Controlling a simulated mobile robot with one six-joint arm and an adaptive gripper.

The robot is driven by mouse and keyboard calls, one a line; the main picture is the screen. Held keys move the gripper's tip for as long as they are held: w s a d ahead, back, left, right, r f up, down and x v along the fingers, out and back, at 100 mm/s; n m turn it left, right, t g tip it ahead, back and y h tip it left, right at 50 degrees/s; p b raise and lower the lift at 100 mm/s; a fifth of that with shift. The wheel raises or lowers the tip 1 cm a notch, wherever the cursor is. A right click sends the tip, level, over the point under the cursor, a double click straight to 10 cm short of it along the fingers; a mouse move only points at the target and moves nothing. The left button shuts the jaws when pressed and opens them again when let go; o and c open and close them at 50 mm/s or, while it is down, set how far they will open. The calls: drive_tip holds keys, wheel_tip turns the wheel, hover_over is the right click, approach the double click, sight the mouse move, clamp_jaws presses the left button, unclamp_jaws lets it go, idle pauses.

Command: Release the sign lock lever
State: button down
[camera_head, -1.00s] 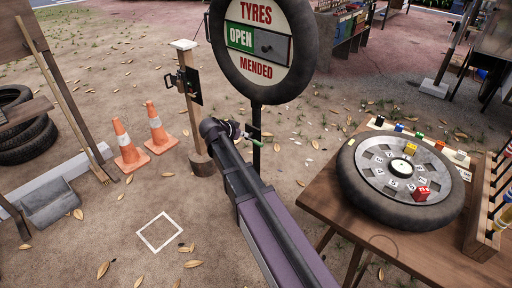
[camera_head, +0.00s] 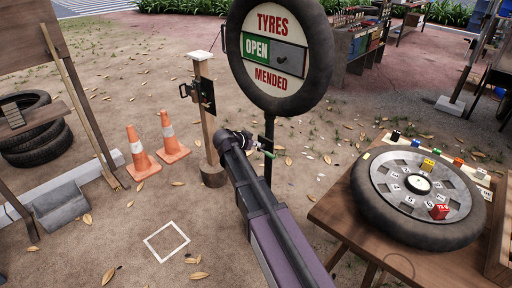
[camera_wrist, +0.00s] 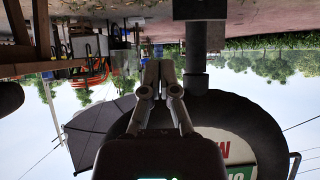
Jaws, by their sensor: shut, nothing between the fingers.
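The round tyre-framed sign (camera_head: 278,52) reads TYRES, OPEN, MENDED and stands on a dark post (camera_head: 269,175). In the wrist view, which is upside down, my gripper (camera_wrist: 160,66) is shut and empty. Its fingertips are beside the post (camera_wrist: 195,60), with a visible gap in the picture. A dark block (camera_wrist: 200,10) crosses the post at the top edge.
A wooden post with a black latch plate (camera_head: 207,97) stands left of the sign. Two orange cones (camera_head: 171,140) are further left. A table (camera_head: 335,218) with a tyre wheel (camera_head: 365,200) is at right. A white square (camera_head: 166,242) marks open ground.

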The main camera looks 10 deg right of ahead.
drive_tip(key=s+a+f+b+x, duration=0.1)
drive_tip(key=f+b+x, duration=0.1)
drive_tip(key=b+x, duration=0.6)
drive_tip(key=shift+x, duration=1.65)
drive_tip(key=shift+a+f, duration=0.1)
